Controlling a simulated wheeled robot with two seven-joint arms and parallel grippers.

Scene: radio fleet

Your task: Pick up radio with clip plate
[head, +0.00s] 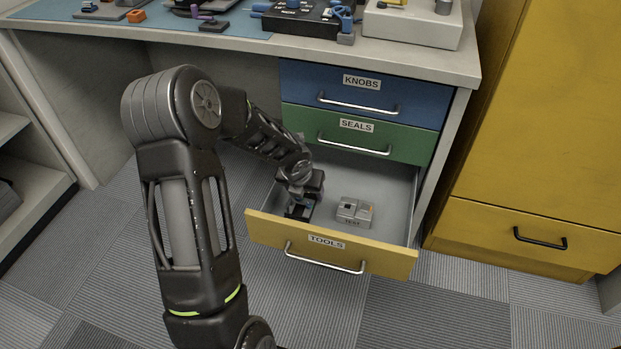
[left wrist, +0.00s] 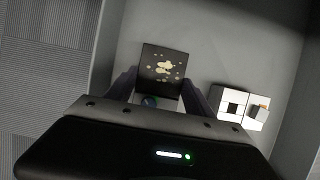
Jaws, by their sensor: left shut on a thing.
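My left gripper (head: 301,197) reaches down into the open yellow TOOLS drawer (head: 390,261), at its left side. It is shut on a small dark block that looks like the radio (head: 297,212), mostly covered by the gripper in the head view. In the left wrist view, the radio (left wrist: 163,66) shows between the two fingers (left wrist: 160,95) as a dark square face with pale yellow flecks. A small round teal part shows just below that face. A clip plate cannot be made out. I cannot tell whether the radio touches the drawer floor. My right gripper is not in view.
A grey tester box (head: 354,212) lies right of the gripper in the drawer; the left wrist view shows it too (left wrist: 240,107). The blue KNOBS drawer (head: 365,94) and green SEALS drawer (head: 357,134) above are shut. The bench top (head: 200,37) holds several devices.

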